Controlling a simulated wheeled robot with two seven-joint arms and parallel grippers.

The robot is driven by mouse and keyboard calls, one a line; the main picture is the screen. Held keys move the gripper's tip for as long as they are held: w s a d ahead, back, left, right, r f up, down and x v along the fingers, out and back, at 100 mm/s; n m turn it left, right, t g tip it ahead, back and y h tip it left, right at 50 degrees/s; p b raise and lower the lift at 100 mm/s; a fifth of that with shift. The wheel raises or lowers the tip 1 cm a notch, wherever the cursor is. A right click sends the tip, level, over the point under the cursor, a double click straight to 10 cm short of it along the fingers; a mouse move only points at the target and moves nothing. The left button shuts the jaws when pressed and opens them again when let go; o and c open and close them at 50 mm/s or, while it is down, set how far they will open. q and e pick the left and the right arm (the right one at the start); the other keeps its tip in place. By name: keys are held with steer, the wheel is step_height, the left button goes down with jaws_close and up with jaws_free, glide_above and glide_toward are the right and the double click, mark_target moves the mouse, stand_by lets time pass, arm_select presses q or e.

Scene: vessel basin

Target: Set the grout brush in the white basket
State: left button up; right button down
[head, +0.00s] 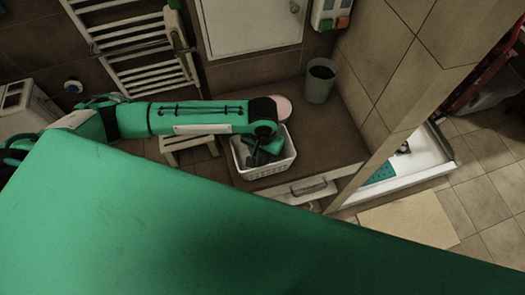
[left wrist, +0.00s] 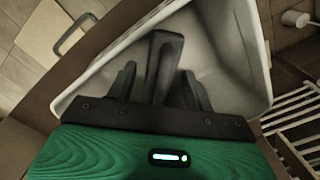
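The white basket (head: 265,171) stands on the brown bench top, and its white wall (left wrist: 236,40) fills much of the left wrist view. My left gripper (head: 255,158) reaches down into the basket. A dark grey item, apparently the grout brush (left wrist: 164,58), extends inside the basket between my left gripper's two fingers (left wrist: 160,88). A gap shows between the left-hand finger and the brush; the fingers stand apart. The brush's near end is hidden behind the gripper, and whether it rests on the basket floor is unclear. My right gripper is not in view.
A grey bin (head: 319,82) stands at the back right of the brown bench top (head: 325,135). A pink round thing (head: 283,106) lies behind the basket. A white stool (head: 188,143) is left of it, and a towel radiator (head: 135,40) is on the wall.

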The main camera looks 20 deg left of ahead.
arm_select(q)
steer(key=shift+r, duration=0.1)
steer(key=shift+r, duration=0.4)
step_height(320, 180, up, 10)
steer(key=shift+r+b, duration=0.2)
steer(key=shift+b, duration=1)
steer(key=shift+r, duration=0.4)
